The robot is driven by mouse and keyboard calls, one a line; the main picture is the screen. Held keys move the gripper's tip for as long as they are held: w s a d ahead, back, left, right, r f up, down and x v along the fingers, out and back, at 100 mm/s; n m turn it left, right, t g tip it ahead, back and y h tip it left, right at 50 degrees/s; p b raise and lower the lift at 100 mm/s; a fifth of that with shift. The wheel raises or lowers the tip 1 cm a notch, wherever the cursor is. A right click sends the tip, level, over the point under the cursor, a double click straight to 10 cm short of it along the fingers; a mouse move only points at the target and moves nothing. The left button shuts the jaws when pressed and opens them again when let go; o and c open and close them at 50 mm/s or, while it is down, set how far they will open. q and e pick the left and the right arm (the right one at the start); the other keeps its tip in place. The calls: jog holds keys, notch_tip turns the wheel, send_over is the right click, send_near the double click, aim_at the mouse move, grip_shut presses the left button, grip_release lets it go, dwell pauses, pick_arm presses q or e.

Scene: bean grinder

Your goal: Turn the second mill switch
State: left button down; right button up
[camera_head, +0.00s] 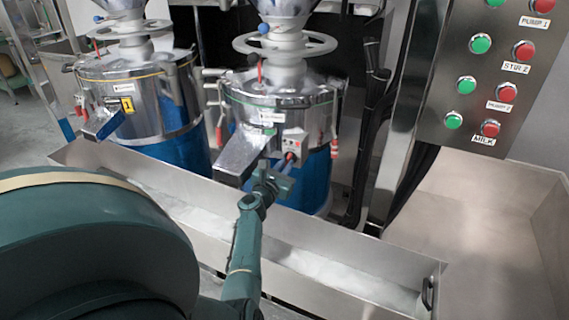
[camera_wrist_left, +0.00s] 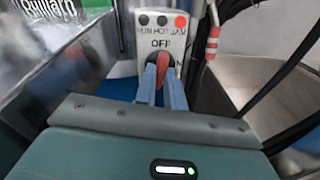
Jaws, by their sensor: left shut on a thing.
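The second mill (camera_head: 285,115) is the steel and blue machine right of the first mill (camera_head: 140,95) in the head view. Its switch box (camera_head: 292,143) is on its front, right of the steel chute. In the left wrist view the switch box (camera_wrist_left: 163,35) has indicator dots and the word OFF above a red switch knob (camera_wrist_left: 163,68). My left gripper (camera_head: 284,166) reaches the box from below. In the wrist view its two fingers (camera_wrist_left: 162,82) are shut on the red knob, which looks about upright. My right gripper does not show.
A long steel trough (camera_head: 350,262) with whitish contents runs below the mills. A panel of green and red buttons (camera_head: 490,75) stands at the right. A red-and-white handle (camera_wrist_left: 212,42) hangs right of the switch box. The steel chute (camera_head: 241,152) is close left of my gripper.

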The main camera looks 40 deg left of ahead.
pick_arm(q)
jog(key=shift+w+r+n+p, duration=0.15)
jog(key=shift+n+p, duration=0.15)
jog(key=shift+n, duration=0.7)
jog(key=c, duration=1.5)
grip_release()
jog(key=shift+d+f, duration=0.1)
jog(key=shift+f, duration=0.1)
